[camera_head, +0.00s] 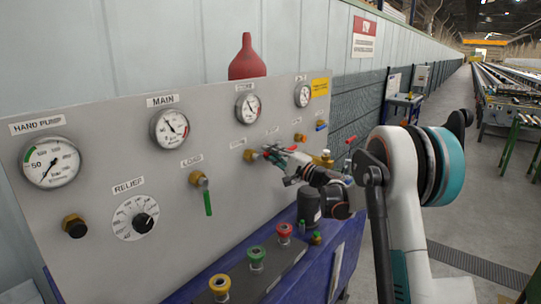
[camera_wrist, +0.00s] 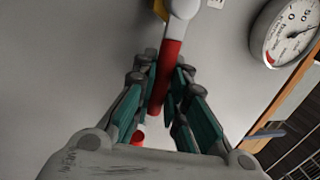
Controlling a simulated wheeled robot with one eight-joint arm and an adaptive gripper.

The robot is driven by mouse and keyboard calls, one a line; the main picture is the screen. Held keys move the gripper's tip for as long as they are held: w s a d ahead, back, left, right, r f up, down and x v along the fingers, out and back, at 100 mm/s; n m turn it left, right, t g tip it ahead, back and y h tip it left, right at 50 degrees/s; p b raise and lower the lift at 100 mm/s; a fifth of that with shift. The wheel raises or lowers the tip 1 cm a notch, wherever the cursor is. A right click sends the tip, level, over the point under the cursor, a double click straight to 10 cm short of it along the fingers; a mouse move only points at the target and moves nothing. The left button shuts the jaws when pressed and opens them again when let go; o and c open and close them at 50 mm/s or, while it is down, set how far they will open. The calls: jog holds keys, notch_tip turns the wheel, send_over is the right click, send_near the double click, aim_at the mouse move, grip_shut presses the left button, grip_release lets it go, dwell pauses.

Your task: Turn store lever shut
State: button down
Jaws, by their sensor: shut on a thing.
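The store lever is a red handle on a brass valve (camera_head: 250,156) in the grey panel, below the third gauge. In the wrist view the red lever (camera_wrist: 171,62) runs down from a pale round hub (camera_wrist: 185,7) and passes between my fingers. My gripper (camera_head: 273,156) reaches it from the right in the head view and hides most of it. In the wrist view my gripper (camera_wrist: 161,88) is shut on the lever, with teal-lined fingers on either side. The lever appears to point rightward from its valve in the head view.
The load valve's green lever (camera_head: 208,202) hangs down to the left. Green, red and yellow buttons (camera_head: 256,256) stand on the blue ledge below. A blue-handled valve (camera_head: 321,126) is to the right. A red bottle (camera_head: 247,58) stands behind the panel.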

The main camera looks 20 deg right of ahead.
jog(key=shift+r+n, duration=0.15)
jog(key=shift+n, duration=0.25)
jog(key=c, duration=1.6)
grip_release()
jog(key=v, duration=1.2)
